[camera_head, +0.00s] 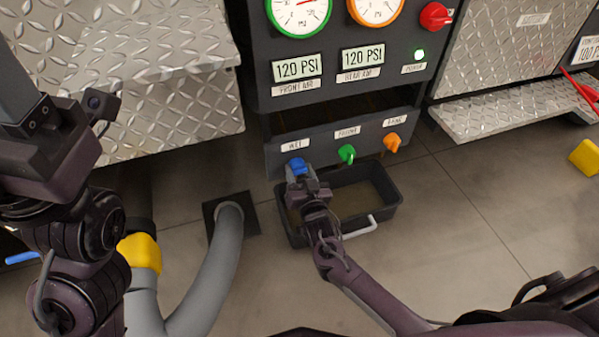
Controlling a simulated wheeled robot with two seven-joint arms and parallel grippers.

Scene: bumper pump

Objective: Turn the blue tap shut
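The blue tap (297,164) is on the lower dark panel, under a small label at the panel's left. My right gripper (297,172) is right at the blue tap, reaching up from below. Its fingers overlap the tap's lower part and hide it. I cannot tell whether they are closed on it. My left arm fills the left edge of the view, with the hand (18,85) raised and only partly in view. I cannot tell whether its fingers are open or shut.
A green tap (347,153) and an orange tap (392,142) are to the right. A dark tray (388,207) with a light handle stands on the floor below. A grey hose (213,275) lies left of it. Gauges (299,12) and a red knob (435,16) are above.

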